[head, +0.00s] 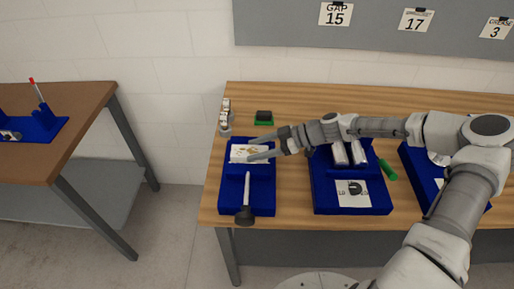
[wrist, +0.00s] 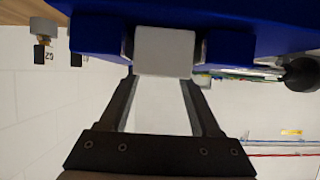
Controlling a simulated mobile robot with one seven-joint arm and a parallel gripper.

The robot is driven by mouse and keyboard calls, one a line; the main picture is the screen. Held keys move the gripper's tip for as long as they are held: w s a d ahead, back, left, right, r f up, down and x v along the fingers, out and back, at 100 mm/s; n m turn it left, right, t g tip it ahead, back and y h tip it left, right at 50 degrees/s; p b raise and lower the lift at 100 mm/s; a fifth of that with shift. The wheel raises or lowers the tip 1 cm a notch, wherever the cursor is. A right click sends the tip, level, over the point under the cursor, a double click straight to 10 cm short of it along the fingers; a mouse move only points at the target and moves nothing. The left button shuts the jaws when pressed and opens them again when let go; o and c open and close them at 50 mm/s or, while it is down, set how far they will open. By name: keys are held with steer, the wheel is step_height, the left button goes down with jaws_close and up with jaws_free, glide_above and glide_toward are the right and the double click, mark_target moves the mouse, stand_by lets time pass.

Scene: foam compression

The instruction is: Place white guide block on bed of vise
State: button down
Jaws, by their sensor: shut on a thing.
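The blue vise (head: 262,198) stands at the left of the table, with a grey screw bar (head: 247,188) ending in a dark knob. My gripper (head: 256,147) is over the back part of the vise, its fingers pointing left. In the wrist view, my gripper (wrist: 165,68) is shut on the white guide block (wrist: 165,48), which sits between the fingertips. Blue parts of the vise (wrist: 228,50) show close on both sides of the block. I cannot tell whether the block touches the bed. In the head view the block is hard to make out against a white marked patch between the fingers.
A blue fixture (head: 322,200) with white parts and a card stands to the right, with a green cylinder (head: 387,169) beside it. Another blue fixture (head: 419,180) is farther right. Small items (head: 225,117) and a green-and-black block (head: 263,117) lie behind the vise.

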steer(key=shift+f, duration=0.15)
steer(key=shift+c, duration=0.5)
jaws_free()
steer(key=shift+r, duration=0.2)
steer(key=shift+d, duration=0.35)
steer(key=b+v, duration=0.2)
steer(key=v, duration=0.9)
steer(key=shift+d+r, duration=0.15)
steer(key=shift+r, duration=0.05)
